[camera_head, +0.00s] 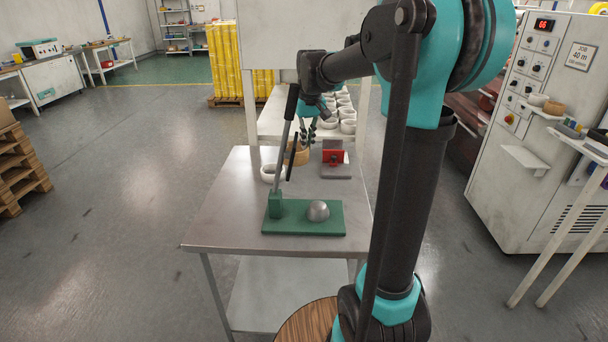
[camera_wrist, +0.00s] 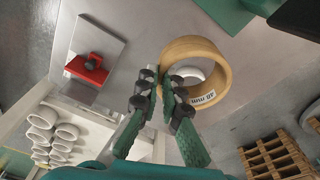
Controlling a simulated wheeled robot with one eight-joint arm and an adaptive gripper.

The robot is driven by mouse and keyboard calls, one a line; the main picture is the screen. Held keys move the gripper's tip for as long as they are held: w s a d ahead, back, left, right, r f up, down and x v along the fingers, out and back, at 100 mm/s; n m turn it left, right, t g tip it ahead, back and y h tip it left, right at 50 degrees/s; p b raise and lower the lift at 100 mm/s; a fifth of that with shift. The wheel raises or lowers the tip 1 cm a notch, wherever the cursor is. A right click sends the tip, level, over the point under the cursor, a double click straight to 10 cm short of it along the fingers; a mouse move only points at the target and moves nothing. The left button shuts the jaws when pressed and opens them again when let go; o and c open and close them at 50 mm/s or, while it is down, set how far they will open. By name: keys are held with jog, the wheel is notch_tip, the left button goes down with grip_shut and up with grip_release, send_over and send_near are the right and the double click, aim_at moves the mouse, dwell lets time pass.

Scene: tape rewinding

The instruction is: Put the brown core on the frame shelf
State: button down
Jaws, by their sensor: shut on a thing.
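The brown core (camera_wrist: 222,63) is a wide tan ring with a white printed label. In the wrist view my gripper (camera_wrist: 160,88) is shut on the near left part of its wall. In the head view the core (camera_head: 301,157) shows partly behind a black lever, with my gripper (camera_head: 308,133) at it. It appears to be over the steel table; whether it touches the top is hard to tell. White shelves (camera_head: 523,160) are on the grey machine at the right; I cannot tell which one is the frame shelf.
A white core (camera_head: 268,174) lies on the steel table (camera_head: 225,210); it shows through the ring in the wrist view. A green lever press (camera_head: 290,228) stands in front, a red block fixture (camera_head: 333,157) at the right. White cores (camera_head: 347,126) fill the rack behind.

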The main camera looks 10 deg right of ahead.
notch_tip(320, 180, down, 12)
jog(key=shift+r, duration=0.1)
dwell(0.4)
jog(key=c, duration=1.7)
grip_release()
